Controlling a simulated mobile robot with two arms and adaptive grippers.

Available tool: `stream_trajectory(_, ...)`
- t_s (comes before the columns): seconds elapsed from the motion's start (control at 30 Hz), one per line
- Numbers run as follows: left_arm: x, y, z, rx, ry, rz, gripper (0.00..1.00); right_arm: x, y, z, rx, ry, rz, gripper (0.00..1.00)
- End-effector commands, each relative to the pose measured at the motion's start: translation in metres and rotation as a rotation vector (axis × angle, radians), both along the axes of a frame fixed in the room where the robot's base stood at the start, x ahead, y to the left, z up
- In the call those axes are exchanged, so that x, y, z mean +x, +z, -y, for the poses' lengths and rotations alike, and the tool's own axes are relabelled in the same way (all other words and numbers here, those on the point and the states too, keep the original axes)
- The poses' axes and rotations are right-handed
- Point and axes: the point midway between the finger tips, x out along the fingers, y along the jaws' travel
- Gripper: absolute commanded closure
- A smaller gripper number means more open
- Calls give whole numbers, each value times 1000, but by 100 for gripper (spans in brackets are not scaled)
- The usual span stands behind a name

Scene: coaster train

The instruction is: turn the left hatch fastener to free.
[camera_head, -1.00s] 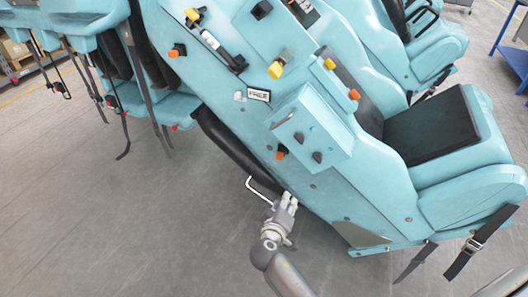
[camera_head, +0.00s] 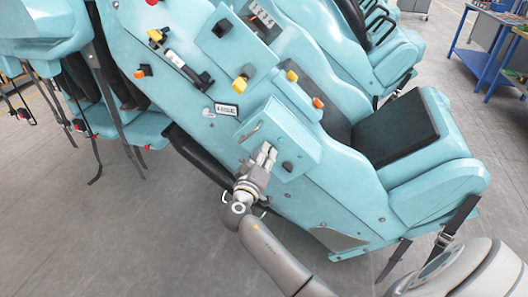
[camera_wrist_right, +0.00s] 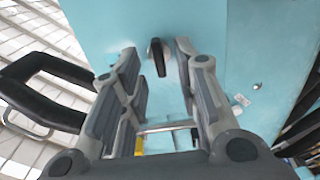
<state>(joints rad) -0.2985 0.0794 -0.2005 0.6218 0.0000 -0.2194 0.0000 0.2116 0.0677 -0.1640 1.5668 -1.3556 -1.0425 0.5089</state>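The hatch (camera_head: 275,132) is a raised teal box on the train's side, with a slim grey handle (camera_head: 251,133) at its left. My right gripper (camera_head: 266,153) is in front of the hatch and covers its left fastener in the head view. The right hatch fastener (camera_head: 287,166), small and dark, shows just beside the fingers. In the right wrist view, a black lever-like fastener (camera_wrist_right: 157,56) points downward, tilted slightly right. It stands between the tips of my open right gripper (camera_wrist_right: 158,58), with a gap to the left finger. Contact with the right finger is unclear. My left gripper is out of view.
A black padded tube (camera_head: 195,153) runs below the hatch. Yellow knob (camera_head: 240,85) and orange knob (camera_head: 318,102) stick out nearby. A seat (camera_head: 395,145) with hanging straps (camera_head: 445,240) is at right. Floor (camera_head: 110,235) at lower left is clear.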

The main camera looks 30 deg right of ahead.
Motion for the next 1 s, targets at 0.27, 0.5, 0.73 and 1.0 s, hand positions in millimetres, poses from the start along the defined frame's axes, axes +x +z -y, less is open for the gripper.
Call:
stream_trajectory(0.27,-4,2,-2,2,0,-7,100,8,0,9,1,1,-1,71)
stream_trajectory(0.5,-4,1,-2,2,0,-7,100,7,0,9,1,1,0,81)
stream_trajectory(0.73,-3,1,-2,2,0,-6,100,7,0,8,1,1,-1,100)
stream_trajectory(1.0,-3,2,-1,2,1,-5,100,7,-1,8,-9,1,-13,100)
